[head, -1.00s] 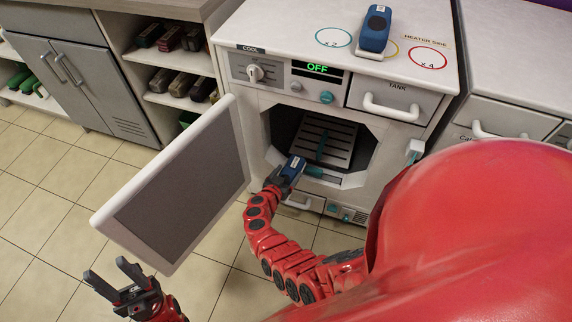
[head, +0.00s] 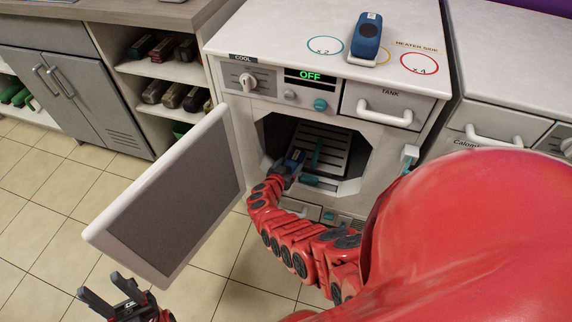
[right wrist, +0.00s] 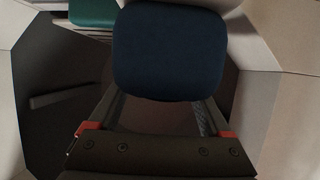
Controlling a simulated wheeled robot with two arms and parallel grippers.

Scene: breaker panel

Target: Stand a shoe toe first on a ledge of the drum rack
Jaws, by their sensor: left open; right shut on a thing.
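A blue shoe (head: 293,158) is in my right gripper (head: 284,170), at the mouth of the machine's open drum. In the right wrist view the shoe (right wrist: 167,50) is a dark blue block between the fingers. It hides much of what is beyond. The drum rack (head: 332,148) is a pale slatted panel with a teal strip, inside the drum just beyond the shoe. I cannot tell whether the shoe touches it. A second blue shoe (head: 367,38) lies on the machine top. My left gripper (head: 101,285) is open and empty at the lower left, over the floor.
The machine door (head: 175,195) stands open to the left of the drum. A white handle (head: 385,112) and a latch (head: 409,154) stick out from the front. Shelves of other shoes (head: 163,87) are at the upper left. The tiled floor at left is clear.

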